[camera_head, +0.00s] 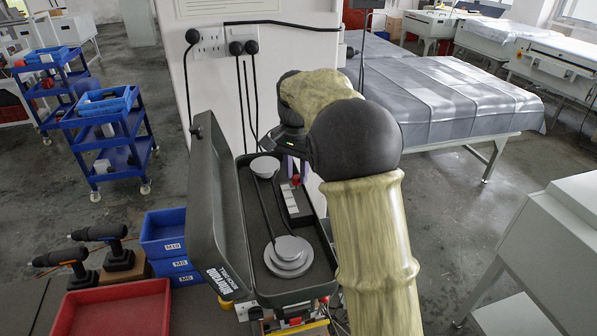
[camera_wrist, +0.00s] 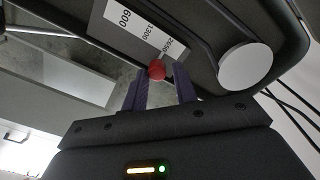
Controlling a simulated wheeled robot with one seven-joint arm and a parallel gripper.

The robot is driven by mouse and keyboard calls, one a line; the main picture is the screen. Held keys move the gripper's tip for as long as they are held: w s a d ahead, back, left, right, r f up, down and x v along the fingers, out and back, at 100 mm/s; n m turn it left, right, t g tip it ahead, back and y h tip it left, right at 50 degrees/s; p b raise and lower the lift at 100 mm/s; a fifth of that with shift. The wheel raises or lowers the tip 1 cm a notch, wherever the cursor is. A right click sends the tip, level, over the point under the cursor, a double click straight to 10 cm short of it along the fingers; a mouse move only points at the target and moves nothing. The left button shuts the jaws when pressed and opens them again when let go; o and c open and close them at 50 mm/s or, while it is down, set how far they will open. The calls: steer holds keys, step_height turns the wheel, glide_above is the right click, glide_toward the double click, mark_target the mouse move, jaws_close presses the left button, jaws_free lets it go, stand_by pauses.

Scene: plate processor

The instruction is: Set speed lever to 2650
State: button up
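The speed lever's red ball knob (camera_wrist: 156,70) shows in the wrist view beside the 2650 end of a white speed scale (camera_wrist: 124,28) marked 600, 1300 and 2650. In the head view the knob (camera_head: 296,181) is small, inside the dark open case of the machine (camera_head: 215,215). My gripper (camera_wrist: 163,74) is open, with its two purple fingers apart. The knob lies at the fingertips, nearer the left finger; I cannot tell whether they touch. In the head view my gripper (camera_head: 291,168) is over the far part of the case, mostly hidden by my arm.
Round pale plates (camera_head: 288,250) lie in the near end of the case, and a pale disc (camera_wrist: 245,66) shows right of the scale. The raised lid stands on the left. A wall with sockets (camera_head: 215,45) and hanging cables is close behind.

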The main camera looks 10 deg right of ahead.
steer(key=shift+o, duration=0.9)
steer(key=shift+w+f, duration=0.15)
steer(key=shift+r, duration=0.2)
step_height(320, 180, up, 17)
